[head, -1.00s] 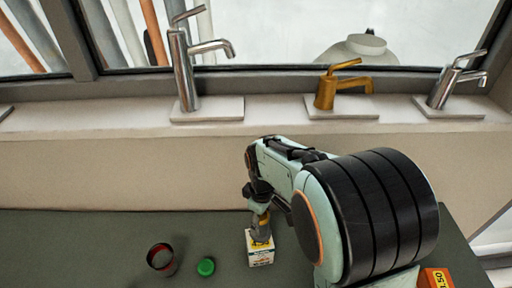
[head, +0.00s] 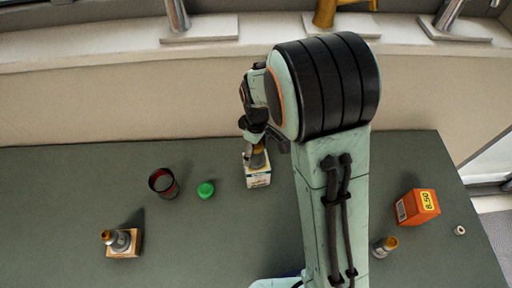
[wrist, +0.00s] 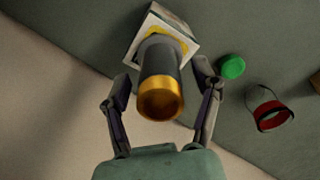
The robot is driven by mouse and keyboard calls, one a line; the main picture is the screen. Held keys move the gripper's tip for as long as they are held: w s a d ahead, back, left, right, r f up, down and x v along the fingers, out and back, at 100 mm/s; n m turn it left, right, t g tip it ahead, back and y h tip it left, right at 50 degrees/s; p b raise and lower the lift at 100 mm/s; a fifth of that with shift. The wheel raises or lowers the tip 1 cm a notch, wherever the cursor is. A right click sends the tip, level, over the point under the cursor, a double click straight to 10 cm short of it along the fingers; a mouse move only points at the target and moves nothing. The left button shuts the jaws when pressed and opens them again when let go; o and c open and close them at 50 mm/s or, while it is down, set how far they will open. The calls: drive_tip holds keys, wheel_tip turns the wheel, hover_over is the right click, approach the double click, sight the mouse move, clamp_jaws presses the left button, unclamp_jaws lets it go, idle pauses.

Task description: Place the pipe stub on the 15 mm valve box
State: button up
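A grey pipe stub with a brass end (head: 257,157) stands upright on a small white box with a yellow patch (head: 258,179). The box's print is too small to read. My gripper (head: 264,145) is just above the stub, partly hiding it. In the wrist view the stub (wrist: 160,80) sits between my two fingers (wrist: 162,84), with a visible gap on each side, so the gripper looks open around it. The white box (wrist: 152,24) shows beyond the stub, under its far end.
A green cap (head: 205,190) and a dark cup with red inside (head: 163,184) lie left of the box. Another stub (head: 118,240) is on a tan box (head: 134,250). A third stub (head: 384,247), an orange box (head: 417,207) and a small white ring (head: 459,230) are at right.

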drive_tip(key=shift+r, duration=0.1)
wheel_tip(320, 180, up, 11)
drive_tip(key=shift+f, duration=0.1)
drive_tip(key=shift+r, duration=0.65)
drive_tip(key=shift+s+d+r, duration=0.1)
drive_tip(key=shift+s+r, duration=0.05)
drive_tip(key=shift+s, duration=0.05)
drive_tip(key=s+d+m, duration=0.3)
drive_tip(key=s+m, duration=0.2)
drive_tip(key=s, duration=0.5)
drive_tip(key=s+d+m, duration=0.3)
drive_tip(key=s+m, duration=0.2)
drive_tip(key=s, duration=0.6)
drive_tip(key=shift+d+y, duration=0.15)
drive_tip(key=shift+y, duration=0.25)
